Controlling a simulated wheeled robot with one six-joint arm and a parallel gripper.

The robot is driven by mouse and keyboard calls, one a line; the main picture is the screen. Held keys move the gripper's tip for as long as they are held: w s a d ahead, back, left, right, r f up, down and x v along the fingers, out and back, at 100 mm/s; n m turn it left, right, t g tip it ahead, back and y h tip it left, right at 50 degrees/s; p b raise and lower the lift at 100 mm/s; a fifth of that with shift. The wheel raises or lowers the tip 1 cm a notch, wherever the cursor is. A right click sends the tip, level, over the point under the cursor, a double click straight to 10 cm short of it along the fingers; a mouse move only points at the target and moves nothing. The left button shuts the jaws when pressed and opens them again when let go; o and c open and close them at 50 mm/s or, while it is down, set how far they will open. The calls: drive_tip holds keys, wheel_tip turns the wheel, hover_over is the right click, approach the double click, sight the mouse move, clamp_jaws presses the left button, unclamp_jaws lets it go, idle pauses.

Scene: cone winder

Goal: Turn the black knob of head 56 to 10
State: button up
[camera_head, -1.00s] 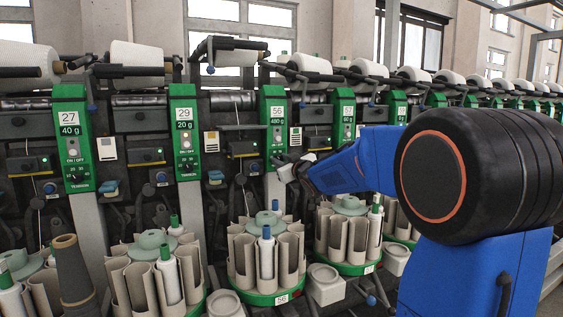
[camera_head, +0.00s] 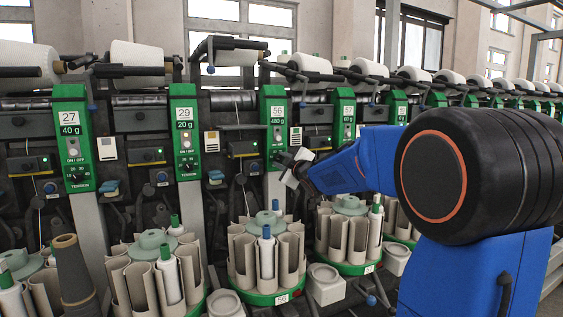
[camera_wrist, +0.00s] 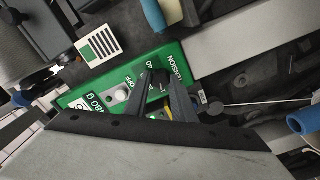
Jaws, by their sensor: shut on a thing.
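The green panel of head 56 (camera_head: 273,108) is in the middle of the head view, marked 56 and 480 g. My gripper (camera_head: 277,157) is at the panel's lower part and hides the knob there. In the wrist view the black knob (camera_wrist: 161,75) sits on the green panel (camera_wrist: 187,76), by the word TENSION and the number 40. My gripper (camera_wrist: 158,78) is shut on this knob, one dark finger on each side. The knob's pointer cannot be read. A pale round button (camera_wrist: 122,95) is beside the fingers, apart from them.
Panels of head 27 (camera_head: 72,110) and head 29 (camera_head: 184,110) stand to the left, each with its own knob. A bobbin carousel (camera_head: 262,298) sits below head 56. A blue-tipped lever (camera_wrist: 154,14) and another blue cylinder (camera_wrist: 303,120) are near my gripper.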

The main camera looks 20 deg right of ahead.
idle(0.4)
drive_tip(key=o, duration=1.1)
drive_tip(key=shift+c, duration=0.2)
drive_tip(key=shift+s, duration=0.15)
drive_tip(key=s, duration=1.7)
drive_tip(key=s+a+f+m+g, duration=0.3)
drive_tip(key=s+a+f+g, duration=0.1)
drive_tip(key=s+f, duration=0.5)
drive_tip(key=s+a+f+m+g, duration=0.4)
drive_tip(key=s+f, duration=0.5)
drive_tip(key=s, duration=0.4)
drive_tip(key=s+a+f+m+g, duration=0.4)
drive_tip(key=s+f+g, duration=0.1)
drive_tip(key=s+f, duration=0.4)
drive_tip(key=shift+s, duration=1.1)
